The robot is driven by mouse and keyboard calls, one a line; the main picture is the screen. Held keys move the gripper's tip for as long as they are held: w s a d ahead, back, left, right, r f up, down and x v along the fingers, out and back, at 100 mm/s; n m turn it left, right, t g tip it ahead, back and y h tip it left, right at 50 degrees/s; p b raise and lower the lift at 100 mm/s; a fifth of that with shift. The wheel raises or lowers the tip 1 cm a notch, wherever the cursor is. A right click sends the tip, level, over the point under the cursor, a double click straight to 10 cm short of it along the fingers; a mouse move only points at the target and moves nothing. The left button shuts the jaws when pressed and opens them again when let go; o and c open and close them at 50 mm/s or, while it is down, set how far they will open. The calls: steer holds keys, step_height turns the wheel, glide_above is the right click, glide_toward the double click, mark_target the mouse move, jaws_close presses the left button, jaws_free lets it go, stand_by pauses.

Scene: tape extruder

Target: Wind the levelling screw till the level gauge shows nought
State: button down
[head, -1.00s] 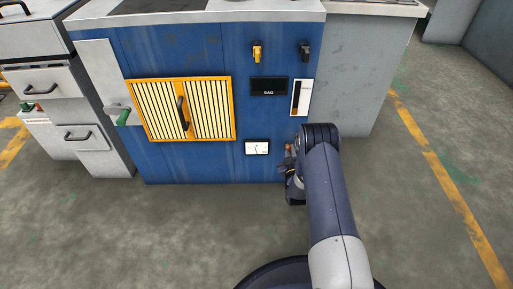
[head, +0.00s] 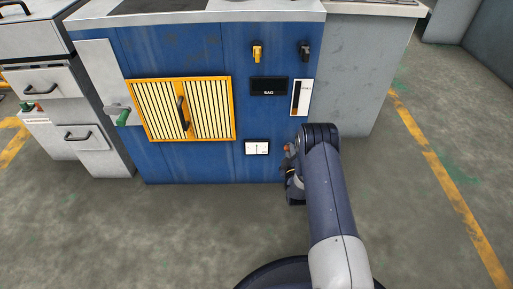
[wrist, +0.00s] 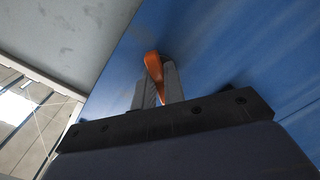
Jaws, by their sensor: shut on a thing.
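The levelling screw shows as an orange grip (wrist: 153,66) against the blue panel in the wrist view. My gripper (wrist: 159,88) is shut on it, a grey finger on each side. In the head view a small orange-red part of the screw (head: 288,147) shows low on the panel, beside my gripper (head: 289,163), which my arm partly hides. The level gauge (head: 257,148) is a small white dial in a dark frame, left of the screw. Its needle looks close to upright near the middle; the marks are too small to read.
The blue machine carries a yellow-framed slatted door (head: 208,108), a dark display (head: 268,86), a vertical white gauge (head: 301,98), a yellow switch (head: 257,51) and a black switch (head: 304,50). A green-handled lever (head: 123,117) is at left. Floor in front is clear.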

steer(key=n, duration=0.4)
steer(key=shift+n, duration=0.4)
steer(key=shift+n, duration=0.4)
steer(key=c, duration=1.4)
jaws_free()
steer(key=s+p, duration=0.1)
steer(key=s, duration=0.7)
steer(key=shift+p, duration=0.3)
